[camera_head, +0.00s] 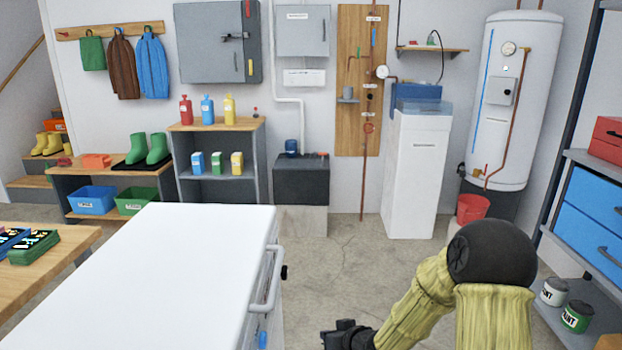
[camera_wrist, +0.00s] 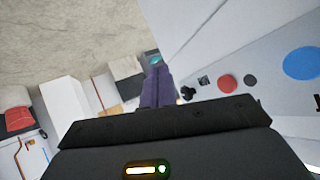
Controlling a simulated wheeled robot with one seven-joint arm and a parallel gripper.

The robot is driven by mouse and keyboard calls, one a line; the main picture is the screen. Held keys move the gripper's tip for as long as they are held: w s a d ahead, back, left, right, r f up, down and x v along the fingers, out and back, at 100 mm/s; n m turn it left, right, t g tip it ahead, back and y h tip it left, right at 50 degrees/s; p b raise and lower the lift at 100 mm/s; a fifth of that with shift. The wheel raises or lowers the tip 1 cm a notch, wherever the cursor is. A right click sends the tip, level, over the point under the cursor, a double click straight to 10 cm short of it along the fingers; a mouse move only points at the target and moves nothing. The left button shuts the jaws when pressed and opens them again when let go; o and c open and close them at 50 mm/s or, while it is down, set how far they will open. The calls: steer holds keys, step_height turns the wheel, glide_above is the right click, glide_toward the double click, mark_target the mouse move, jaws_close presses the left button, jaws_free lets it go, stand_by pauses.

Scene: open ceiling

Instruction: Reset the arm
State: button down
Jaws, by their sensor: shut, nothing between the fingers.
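My arm shows at the lower right of the head view, bent at a dark joint with yellow-green covered links. My gripper (camera_head: 347,335) is at the bottom edge of the head view, low over the floor and to the right of the white chest (camera_head: 150,270). In the wrist view the dark purple-grey fingers (camera_wrist: 156,88) are together, with nothing between them. The gripper is apart from the chest, whose front panel with round red and blue marks (camera_wrist: 227,85) shows at the right of the wrist view.
A handle (camera_head: 270,285) sticks out from the chest's side. A wooden table (camera_head: 60,262) stands at the left. A shelf with blue drawers (camera_head: 590,210) and paint cans (camera_head: 577,316) stands at the right. The concrete floor (camera_head: 340,265) between is clear. A red bucket (camera_head: 471,208) stands by the boiler.

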steer(key=s+d+r+m+g+h, duration=0.1)
steer(key=s+d+r+g+h, duration=0.2)
steer(key=s, duration=0.4)
steer(key=s+d+r+m+g+h, duration=0.1)
steer(key=s+d+r, duration=0.1)
steer(key=s+d, duration=0.35)
steer(key=s+d+r+m+g+h, duration=0.2)
steer(key=s+r, duration=0.1)
steer(key=s, duration=0.5)
steer(key=w+p+v, duration=0.3)
steer(key=p+v, duration=0.9)
steer(key=p, duration=0.1)
steer(key=w+r+p+v, duration=0.1)
steer(key=w+p+v, duration=0.2)
steer(key=p+v, duration=0.9)
steer(key=w+r+p+v, duration=0.1)
steer(key=w+p+v, duration=0.1)
steer(key=p+v, duration=1)
steer(key=shift+a+r+p, duration=0.15)
steer(key=shift+r+p, duration=0.2)
steer(key=shift+p, duration=0.45)
steer(key=shift+w, duration=0.1)
steer(key=shift+w, duration=0.15)
